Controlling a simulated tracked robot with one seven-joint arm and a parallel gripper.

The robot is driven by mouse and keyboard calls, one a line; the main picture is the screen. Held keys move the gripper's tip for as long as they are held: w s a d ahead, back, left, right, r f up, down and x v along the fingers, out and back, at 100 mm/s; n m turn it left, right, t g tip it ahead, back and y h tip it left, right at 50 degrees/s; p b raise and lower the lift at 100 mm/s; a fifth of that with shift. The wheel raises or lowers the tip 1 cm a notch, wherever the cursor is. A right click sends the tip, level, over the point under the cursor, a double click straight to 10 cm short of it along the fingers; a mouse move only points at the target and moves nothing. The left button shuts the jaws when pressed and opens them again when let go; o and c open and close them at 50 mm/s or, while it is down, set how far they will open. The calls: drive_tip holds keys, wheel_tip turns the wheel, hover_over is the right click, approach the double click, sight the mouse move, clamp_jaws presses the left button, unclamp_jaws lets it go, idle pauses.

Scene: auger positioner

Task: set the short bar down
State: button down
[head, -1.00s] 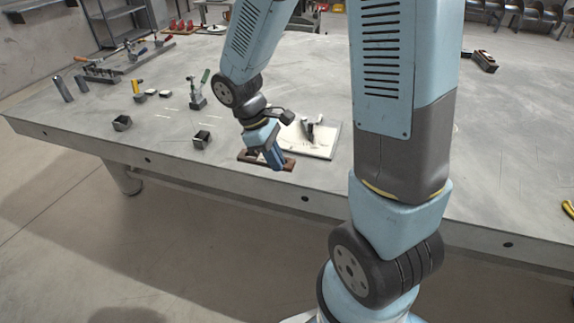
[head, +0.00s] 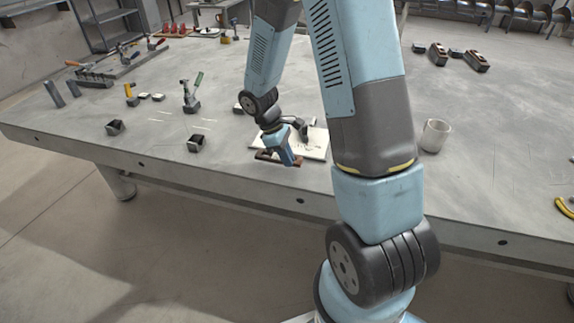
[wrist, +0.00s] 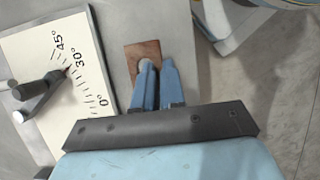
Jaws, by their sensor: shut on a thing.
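My gripper (head: 292,161) is low at the table's front edge, its blue fingers pointing down. In the wrist view the fingers (wrist: 157,66) are close together, over a brown rectangular piece (wrist: 143,50). A pale rounded end (wrist: 146,64) shows at the left fingertip; I take it for part of the short bar in the jaws, most of which is hidden.
A white angle board (wrist: 30,50) with dark cylindrical parts on it lies left of the fingers in the wrist view. A pale cup (head: 435,136) and small dark blocks (head: 195,144) stand on the table (head: 470,130). The table's front edge is close.

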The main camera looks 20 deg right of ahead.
sight(292, 173)
drive_tip(key=shift+w+d+f, duration=0.2)
drive_tip(key=shift+f, duration=1.65)
drive_tip(key=c, duration=1.2)
unclamp_jaws()
